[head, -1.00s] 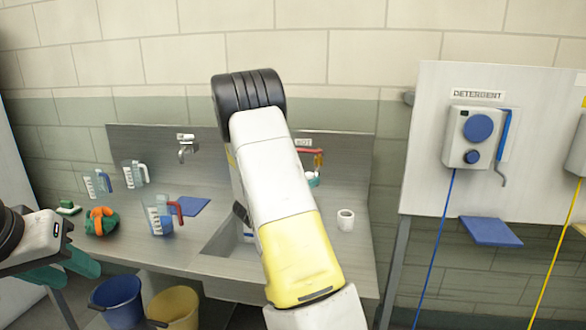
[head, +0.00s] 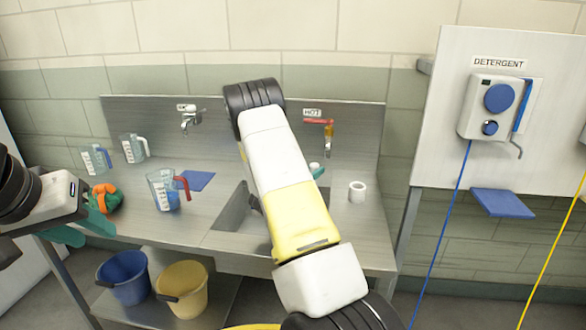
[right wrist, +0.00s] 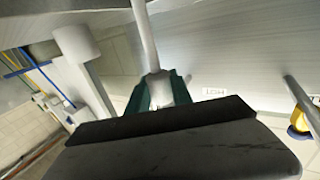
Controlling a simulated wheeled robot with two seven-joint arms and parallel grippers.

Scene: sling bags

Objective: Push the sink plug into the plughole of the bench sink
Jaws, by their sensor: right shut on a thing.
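The bench sink (head: 232,220) is a steel basin set into the bench; my right arm crosses in front of it and hides much of it, including the plughole. In the right wrist view my right gripper (right wrist: 161,92) has its teal fingers closed on a pale grey piece (right wrist: 158,90), taken as the sink plug, though its shape is partly hidden. A pale rod shows beyond it. In the head view my right gripper is mostly hidden behind the arm. My left gripper (head: 82,230) is at the left, its teal fingers apart and empty, in front of the bench.
The cold tap (head: 190,120) and red hot tap (head: 328,128) stand behind the sink. Blue (head: 123,277) and yellow (head: 182,290) buckets stand below.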

